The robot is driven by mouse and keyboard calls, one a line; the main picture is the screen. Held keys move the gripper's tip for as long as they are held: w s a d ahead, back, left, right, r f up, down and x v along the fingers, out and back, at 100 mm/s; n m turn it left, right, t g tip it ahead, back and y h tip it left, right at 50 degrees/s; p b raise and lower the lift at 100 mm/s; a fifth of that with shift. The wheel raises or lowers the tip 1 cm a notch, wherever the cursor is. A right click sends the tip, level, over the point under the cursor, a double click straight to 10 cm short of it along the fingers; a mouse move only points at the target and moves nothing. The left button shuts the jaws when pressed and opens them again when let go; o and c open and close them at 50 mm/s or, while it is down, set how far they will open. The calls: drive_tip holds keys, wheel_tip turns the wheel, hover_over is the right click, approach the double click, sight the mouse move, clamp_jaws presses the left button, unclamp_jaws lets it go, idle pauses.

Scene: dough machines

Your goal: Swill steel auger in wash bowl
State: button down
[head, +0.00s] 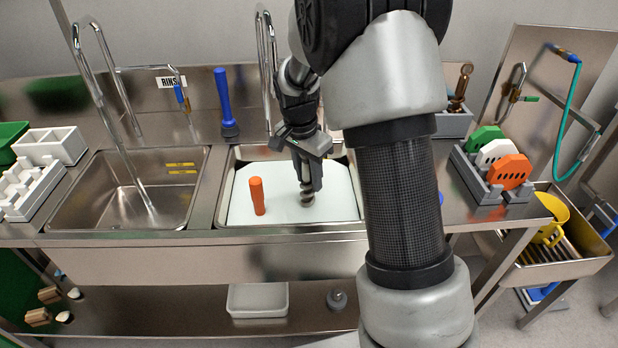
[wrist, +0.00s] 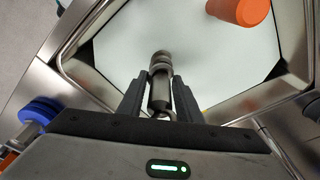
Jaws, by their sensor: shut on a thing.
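My gripper (head: 309,174) is shut on the steel auger (head: 307,196), which points down over the right-hand sink basin. In the wrist view the auger (wrist: 160,68) sits between the two fingers of my gripper (wrist: 159,92). The wash bowl is the right-hand basin (head: 222,207), filled with a pale, flat, whitish surface. The auger's lower tip is at or just above that surface; I cannot tell whether it dips in. An orange cylinder (head: 257,196) stands upright in the same basin, left of the auger. It also shows in the wrist view (wrist: 240,10).
The left basin (head: 75,205) has a tap running into it, near a RINSE sign (head: 171,81). A blue-handled tool (head: 224,100) stands behind the basins. A rack with green, white and orange discs (head: 510,171) is at right. White trays (head: 50,146) stand at far left.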

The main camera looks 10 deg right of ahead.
drive_tip(key=shift+r+p, duration=4.25)
drive_tip(key=shift+r, duration=2.15)
drive_tip(key=shift+r, duration=0.1)
wheel_tip(320, 180, up, 4)
drive_tip(key=p, duration=0.2)
drive_tip(key=shift+p, duration=0.4)
